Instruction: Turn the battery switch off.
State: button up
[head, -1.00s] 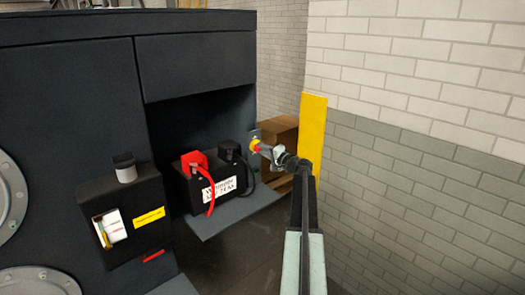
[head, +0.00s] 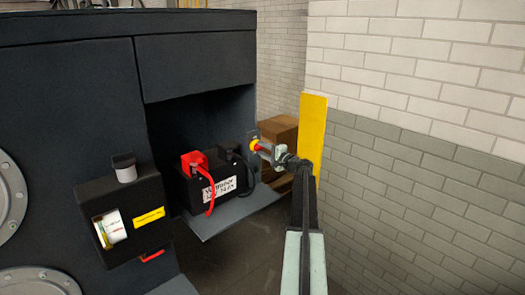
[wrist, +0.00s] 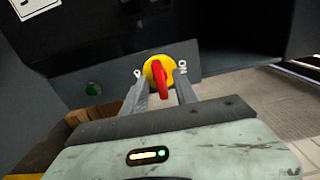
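The battery switch, a red handle on a yellow round base, sits on a grey panel in the wrist view (wrist: 160,74). Its handle stands roughly upright in that picture, with the lower end toward me. My gripper (wrist: 161,80) has its two fingers spread, one at each side of the switch, with the red handle between them. I see gaps between the handle and both fingers. In the head view my gripper (head: 266,150) is at the switch (head: 255,145), which it partly covers.
A black battery (head: 218,187) with a red terminal cover and red cable stands on a shelf left of the switch. A brown box (head: 280,132) and a yellow post (head: 312,135) are close behind and beside my arm. A green button (wrist: 93,89) is left of the switch.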

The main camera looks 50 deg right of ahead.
jog(key=s, duration=0.7)
jog(key=shift+s+a, duration=0.25)
jog(key=shift+a, duration=0.05)
